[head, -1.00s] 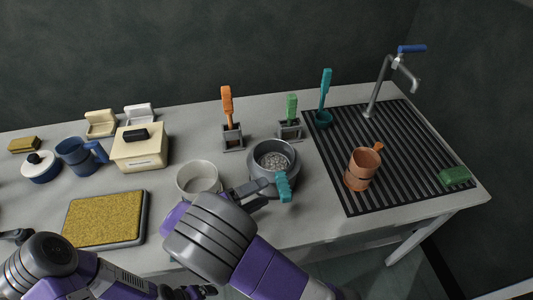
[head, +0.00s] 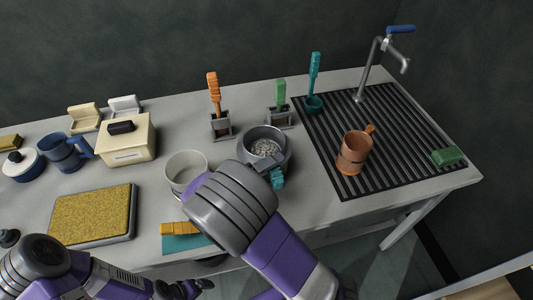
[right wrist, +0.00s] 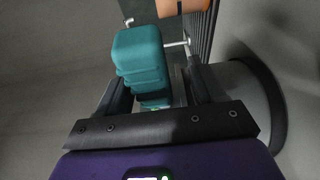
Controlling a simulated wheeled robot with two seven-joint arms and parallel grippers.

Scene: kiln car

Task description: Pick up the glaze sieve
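The glaze sieve (head: 265,147) is a round grey vessel with pale speckled stuff inside, on the worktop in the middle of the head view. Its teal handle (head: 277,179) sticks out toward the front. In the right wrist view the teal handle (right wrist: 140,60) lies between the two dark fingers of my right gripper (right wrist: 158,85), nearer the left finger. A gap shows on its right, so the gripper looks open.
A pale bowl (head: 186,170) stands just left of the sieve. Holders with an orange-handled tool (head: 214,92) and a green-handled tool (head: 280,92) stand behind. A terracotta mug (head: 354,153) stands on the ribbed drainer (head: 400,165) at right. A yellow sponge-like block (head: 178,228) lies in front.

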